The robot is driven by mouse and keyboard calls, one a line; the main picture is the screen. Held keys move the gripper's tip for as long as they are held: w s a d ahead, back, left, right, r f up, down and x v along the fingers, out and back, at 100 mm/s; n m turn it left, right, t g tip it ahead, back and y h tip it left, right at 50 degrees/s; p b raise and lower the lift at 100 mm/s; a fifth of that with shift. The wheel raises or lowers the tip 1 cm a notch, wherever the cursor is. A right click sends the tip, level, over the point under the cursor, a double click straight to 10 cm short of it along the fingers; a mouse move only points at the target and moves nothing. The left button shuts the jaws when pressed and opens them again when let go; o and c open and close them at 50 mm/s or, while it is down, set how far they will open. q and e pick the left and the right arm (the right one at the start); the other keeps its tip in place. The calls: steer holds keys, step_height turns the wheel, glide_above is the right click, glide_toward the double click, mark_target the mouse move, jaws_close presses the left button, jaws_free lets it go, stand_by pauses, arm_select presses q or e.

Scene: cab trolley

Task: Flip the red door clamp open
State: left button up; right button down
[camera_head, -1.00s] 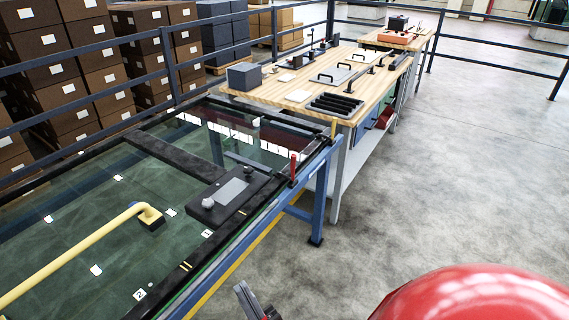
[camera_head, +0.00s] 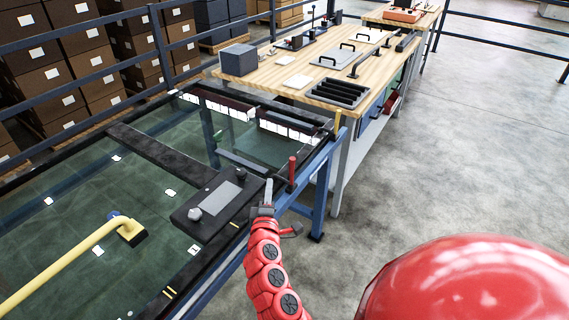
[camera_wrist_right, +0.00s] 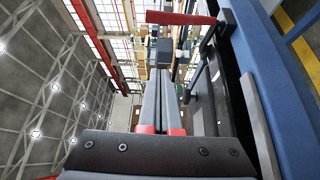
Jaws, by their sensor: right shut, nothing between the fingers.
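The red door clamp handle (camera_head: 292,170) stands upright at the near right corner of the glass-topped frame (camera_head: 215,262). In the right wrist view the red handle (camera_wrist_right: 180,18) lies across the top, beyond the fingertips. My right gripper (camera_head: 268,184) is just left of the handle, beside a dark box with a grey plate (camera_head: 212,205). It is shut and empty, and appears apart from the handle. Its closed fingers (camera_wrist_right: 165,50) point up the wrist view toward the handle. My left gripper is not in view.
A yellow bent pipe (camera_head: 75,262) lies over the glass at left. A wooden workbench (camera_head: 285,72) with trays and a grey box (camera_head: 239,59) stands behind. Blue rails and stacked cartons are at the back left. Open concrete floor lies right.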

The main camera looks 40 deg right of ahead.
steer(key=shift+s, duration=0.1)
steer(key=shift+d, duration=0.1)
steer(key=p+x, duration=0.1)
steer(key=x, duration=0.8)
steer(key=shift+w+d+r, duration=0.1)
steer(key=shift+w+r, duration=0.05)
steer(key=shift+w, duration=0.05)
steer(key=shift+d+p, duration=0.4)
steer(key=shift+p, duration=0.15)
steer(key=s, duration=0.1)
steer(key=s+d+p, duration=0.1)
steer(key=shift+s+d+f, duration=0.2)
steer(key=shift+s+d, duration=0.15)
steer(key=shift+s, duration=0.05)
